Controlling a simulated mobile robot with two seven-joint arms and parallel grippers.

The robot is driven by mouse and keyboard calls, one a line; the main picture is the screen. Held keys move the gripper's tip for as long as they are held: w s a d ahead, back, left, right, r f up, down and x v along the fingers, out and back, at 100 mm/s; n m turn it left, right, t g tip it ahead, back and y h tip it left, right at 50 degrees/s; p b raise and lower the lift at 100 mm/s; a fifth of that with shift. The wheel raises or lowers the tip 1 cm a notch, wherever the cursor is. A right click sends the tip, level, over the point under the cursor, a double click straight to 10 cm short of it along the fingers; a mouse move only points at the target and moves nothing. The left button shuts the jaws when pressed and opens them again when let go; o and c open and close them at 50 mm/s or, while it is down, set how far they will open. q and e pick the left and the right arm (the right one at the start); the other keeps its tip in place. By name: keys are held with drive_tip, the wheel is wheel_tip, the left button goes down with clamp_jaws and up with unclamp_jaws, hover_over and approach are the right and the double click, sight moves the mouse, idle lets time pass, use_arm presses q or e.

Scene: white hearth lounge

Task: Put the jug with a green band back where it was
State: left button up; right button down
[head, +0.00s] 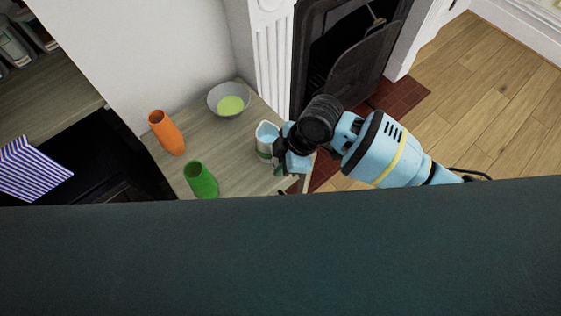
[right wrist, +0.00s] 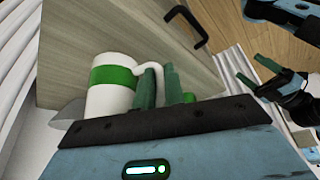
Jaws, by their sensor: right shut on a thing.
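The white jug with a green band (head: 264,143) is over the right part of the wooden cabinet top (head: 226,141) in the head view, looking roughly upright. It also shows in the right wrist view (right wrist: 112,77), with its handle toward my gripper. My right gripper (head: 281,155) is shut on the jug's handle; its green fingers (right wrist: 160,88) show there in the right wrist view. I cannot tell whether the jug's base touches the cabinet top. My left gripper (right wrist: 254,72) shows at the right of the right wrist view, open and empty; it is out of the head view.
A grey bowl with green contents (head: 229,101) stands behind the jug. An orange vase (head: 166,132) and a green vase (head: 201,180) stand to the left. The fireplace (head: 345,50) is behind, right. A dark green surface (head: 280,255) hides the foreground.

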drive_tip(key=c, duration=1.9)
unclamp_jaws()
drive_tip(key=shift+f, duration=0.15)
drive_tip(key=shift+c, duration=0.2)
drive_tip(key=o, duration=0.5)
drive_tip(key=shift+c, duration=0.2)
use_arm(q)
drive_tip(key=shift+w+r+p, duration=0.45)
drive_tip(key=shift+r+p, duration=0.2)
drive_tip(key=shift+r, duration=0.15)
use_arm(e)
drive_tip(key=v, duration=1.2)
drive_tip(key=shift+r, duration=0.25)
